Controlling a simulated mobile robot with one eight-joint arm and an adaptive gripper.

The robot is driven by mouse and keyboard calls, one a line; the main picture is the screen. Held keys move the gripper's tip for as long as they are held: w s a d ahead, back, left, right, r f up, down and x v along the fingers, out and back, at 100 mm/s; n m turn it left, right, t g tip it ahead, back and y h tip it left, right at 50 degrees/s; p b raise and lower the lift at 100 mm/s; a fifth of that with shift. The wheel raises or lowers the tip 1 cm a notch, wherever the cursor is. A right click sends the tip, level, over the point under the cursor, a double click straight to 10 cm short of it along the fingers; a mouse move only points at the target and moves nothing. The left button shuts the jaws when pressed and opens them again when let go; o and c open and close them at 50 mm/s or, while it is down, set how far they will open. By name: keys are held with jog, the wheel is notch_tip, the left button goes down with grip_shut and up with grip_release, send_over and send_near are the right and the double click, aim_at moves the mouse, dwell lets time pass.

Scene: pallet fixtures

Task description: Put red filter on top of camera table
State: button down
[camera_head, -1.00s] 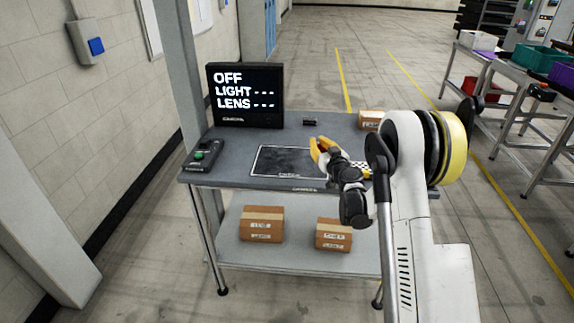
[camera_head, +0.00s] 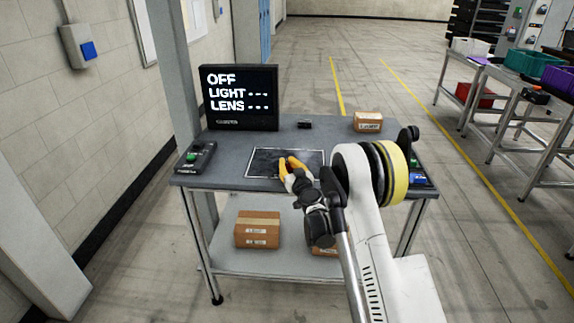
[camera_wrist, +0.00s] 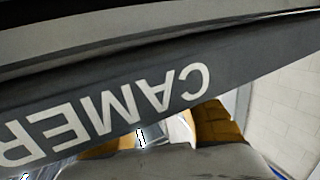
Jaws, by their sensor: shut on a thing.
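My gripper (camera_head: 288,164), with yellow-orange fingers, is over the near part of that panel. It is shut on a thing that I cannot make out. No red filter can be made out in either view. In the wrist view, the gripper's fingers (camera_wrist: 165,137) show at the bottom, beside a dark edge with upside-down white lettering that reads "CAMER" (camera_wrist: 110,112).
A black screen (camera_head: 240,97) reading OFF, LIGHT and LENS stands at the back left. A device with a green button (camera_head: 193,157) lies at the left edge. A cardboard box (camera_head: 368,122) is at the back right, another (camera_head: 257,229) on the lower shelf. My arm hides the table's front right.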

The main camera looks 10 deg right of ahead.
jog(key=shift+f, duration=0.15)
jog(key=c, duration=1.6)
grip_release()
jog(key=shift+o, duration=0.2)
